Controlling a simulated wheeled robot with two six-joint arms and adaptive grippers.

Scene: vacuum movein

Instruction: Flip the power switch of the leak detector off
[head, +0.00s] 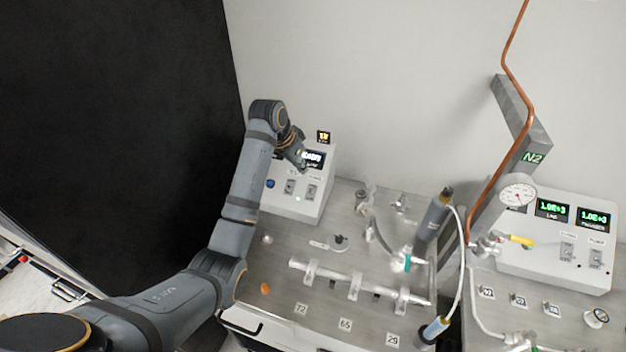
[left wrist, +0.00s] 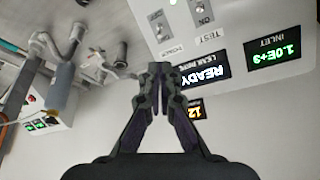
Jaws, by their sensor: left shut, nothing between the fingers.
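The leak detector (head: 310,208) is a white box with dark displays on the back left of the bench. In the left wrist view its panel (left wrist: 235,25) appears upside down, with a READY display (left wrist: 202,72). Its power switch (head: 311,190) is the right one of two small switches in the head view; it also shows in the left wrist view (left wrist: 163,30), above the POWER label. I cannot tell its position clearly. My left gripper (head: 304,167) is shut and empty, in front of the displays and above the switches. Contact cannot be told. My right gripper is not in view.
A test switch (head: 290,187) and a blue knob (head: 270,183) sit left of the power switch. Pipes and valves (head: 355,288) fill the bench to the right. A second white gauge box (head: 530,262) stands at far right. A dark wall is left of my arm.

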